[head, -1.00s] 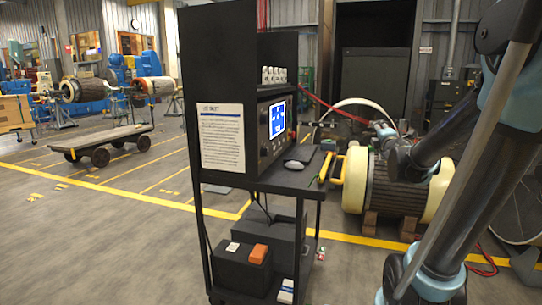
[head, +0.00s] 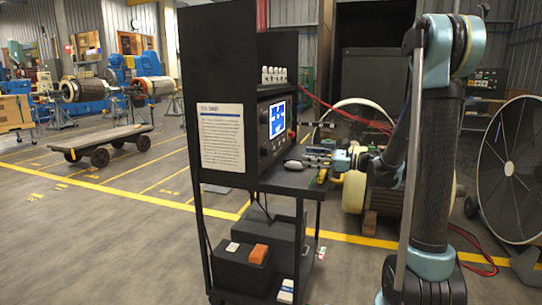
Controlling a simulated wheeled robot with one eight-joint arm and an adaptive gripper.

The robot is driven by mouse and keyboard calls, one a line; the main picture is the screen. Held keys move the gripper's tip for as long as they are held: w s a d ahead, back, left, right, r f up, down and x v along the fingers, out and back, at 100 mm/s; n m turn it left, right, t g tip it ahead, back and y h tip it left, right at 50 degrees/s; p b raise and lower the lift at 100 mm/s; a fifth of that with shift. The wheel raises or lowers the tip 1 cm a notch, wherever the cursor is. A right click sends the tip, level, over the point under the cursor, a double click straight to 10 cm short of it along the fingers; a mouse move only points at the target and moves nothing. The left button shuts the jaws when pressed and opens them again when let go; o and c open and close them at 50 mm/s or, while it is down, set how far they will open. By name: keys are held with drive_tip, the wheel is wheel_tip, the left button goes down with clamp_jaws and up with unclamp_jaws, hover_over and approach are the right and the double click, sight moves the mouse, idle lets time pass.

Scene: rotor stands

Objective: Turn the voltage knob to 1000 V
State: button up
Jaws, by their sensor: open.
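The test cart (head: 222,60) stands in the middle of the head view, seen from its side. Its instrument panel, with a lit blue screen (head: 277,119), faces right at a steep angle. Small dark knobs (head: 264,148) sit below the screen, and a red button (head: 291,134) is at its right. I cannot tell which knob is for voltage, nor read any setting. My gripper (head: 311,157) is open and small in view, above the cart's shelf, right of the panel. It appears apart from the knobs; its exact distance is unclear.
A cream-ended motor (head: 353,192) stands behind my arm. Red cables (head: 340,113) hang behind the cart. The floor at the left is clear up to a flat trolley (head: 110,137).

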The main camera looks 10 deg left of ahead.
sight(268, 152)
drive_tip(key=a, duration=0.5)
drive_tip(key=w+a, duration=0.1)
drive_tip(key=a, duration=1.1)
drive_tip(key=shift+w, duration=0.4)
drive_tip(key=shift+c, duration=0.2)
drive_tip(key=c, duration=1)
